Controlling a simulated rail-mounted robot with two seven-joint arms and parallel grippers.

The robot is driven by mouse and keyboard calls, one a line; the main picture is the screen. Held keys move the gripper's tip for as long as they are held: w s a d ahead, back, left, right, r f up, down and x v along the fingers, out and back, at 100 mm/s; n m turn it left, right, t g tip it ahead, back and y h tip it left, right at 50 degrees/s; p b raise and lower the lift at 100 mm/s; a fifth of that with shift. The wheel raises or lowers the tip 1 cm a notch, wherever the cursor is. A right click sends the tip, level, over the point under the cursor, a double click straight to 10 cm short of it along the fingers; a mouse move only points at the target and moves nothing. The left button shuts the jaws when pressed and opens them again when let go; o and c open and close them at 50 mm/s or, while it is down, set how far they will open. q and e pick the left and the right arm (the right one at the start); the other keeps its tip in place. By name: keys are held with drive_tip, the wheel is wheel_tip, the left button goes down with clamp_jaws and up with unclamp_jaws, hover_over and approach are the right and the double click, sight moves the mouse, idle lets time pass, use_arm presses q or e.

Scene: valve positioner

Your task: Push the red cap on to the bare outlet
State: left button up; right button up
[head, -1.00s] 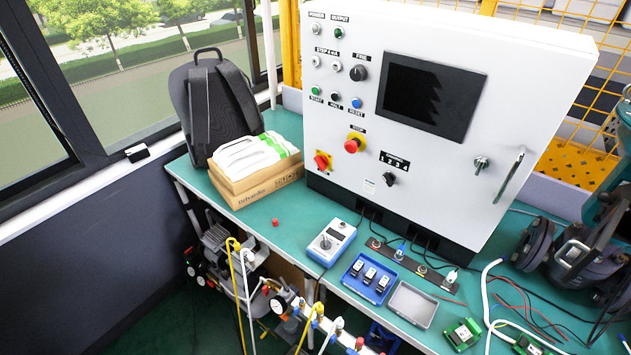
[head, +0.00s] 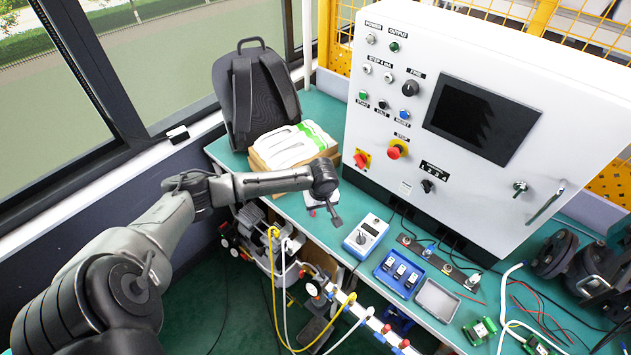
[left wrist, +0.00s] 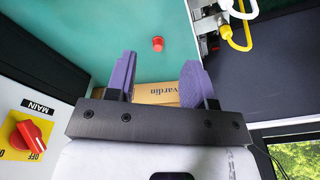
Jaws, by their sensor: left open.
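The red cap (left wrist: 157,44) stands on the green bench top in the left wrist view, just beyond my fingertips. In the head view a small red spot by the gripper looks like the same cap (head: 312,213). My left gripper (left wrist: 160,64) is open, its two purple fingers apart with nothing between them. In the head view this gripper (head: 332,208) hangs over the bench's front edge area. The pipe manifold (head: 340,288) below that edge carries yellow, white and red fittings; I cannot tell which outlet is bare. My right gripper is not in view.
A cardboard box (head: 265,166) with white packs lies behind the gripper, before a backpack (head: 262,95). The control cabinet (head: 440,45) stands to the right. A blue handheld device (head: 366,236) and a blue tray (head: 402,272) are along the front. Hoses (head: 275,275) hang below.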

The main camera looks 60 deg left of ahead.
use_arm(q)
drive_tip(key=a+r+n, duration=0.2)
drive_tip(key=a+r, duration=0.1)
drive_tip(key=a, duration=0.2)
drive_tip(key=f, duration=0.3)
drive_tip(key=f+b, duration=0.1)
drive_tip(key=f, duration=0.3)
drive_tip(key=w+f, duration=0.1)
drive_tip(key=f, duration=0.3)
drive_tip(key=shift+a+b, duration=0.3)
drive_tip(key=shift+b, duration=0.1)
drive_tip(key=shift+a+f, duration=0.15)
drive_tip(key=shift+f, duration=1)
clamp_jaws()
